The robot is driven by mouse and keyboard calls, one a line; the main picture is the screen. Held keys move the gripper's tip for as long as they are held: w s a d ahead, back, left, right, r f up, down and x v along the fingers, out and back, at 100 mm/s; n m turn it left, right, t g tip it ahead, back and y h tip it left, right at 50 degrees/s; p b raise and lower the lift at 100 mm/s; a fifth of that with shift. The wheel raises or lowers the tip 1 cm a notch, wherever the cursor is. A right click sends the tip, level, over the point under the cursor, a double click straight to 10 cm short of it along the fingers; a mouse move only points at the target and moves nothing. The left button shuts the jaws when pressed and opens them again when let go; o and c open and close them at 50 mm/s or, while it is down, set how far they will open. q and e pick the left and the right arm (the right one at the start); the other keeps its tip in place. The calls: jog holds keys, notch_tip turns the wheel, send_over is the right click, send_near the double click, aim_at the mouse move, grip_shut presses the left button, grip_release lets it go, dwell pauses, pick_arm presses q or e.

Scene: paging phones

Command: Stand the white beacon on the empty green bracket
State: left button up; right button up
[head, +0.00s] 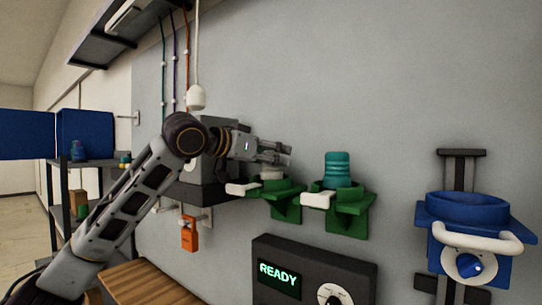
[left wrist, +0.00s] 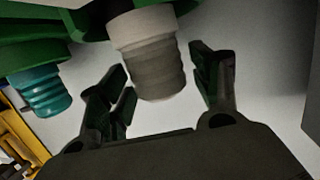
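The white beacon (head: 271,173) stands upright in the left green bracket (head: 287,205), its upper part partly hidden behind my gripper. In the left wrist view, the ribbed beacon (left wrist: 148,55) lies between my fingers, with its base at the green bracket (left wrist: 95,12). My left gripper (head: 274,152) is open around the beacon's top; its fingers show on both sides in the left wrist view (left wrist: 165,88), with gaps. A teal beacon (head: 337,168) stands in the right green bracket (head: 347,214). My right gripper is not in view.
A dark box with a READY screen (head: 314,279) and dial sits below the brackets. A blue holder (head: 467,209) with a white handle is at the right. Cords and a white pendant (head: 196,97) hang above my arm. The wall above the brackets is clear.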

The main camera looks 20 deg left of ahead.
pick_arm(q)
jog(key=shift+r, duration=0.15)
jog(key=b+v, duration=0.2)
jog(key=v, duration=1)
jog(key=shift+b, duration=0.3)
jog(key=shift+c, duration=0.5)
dwell(0.8)
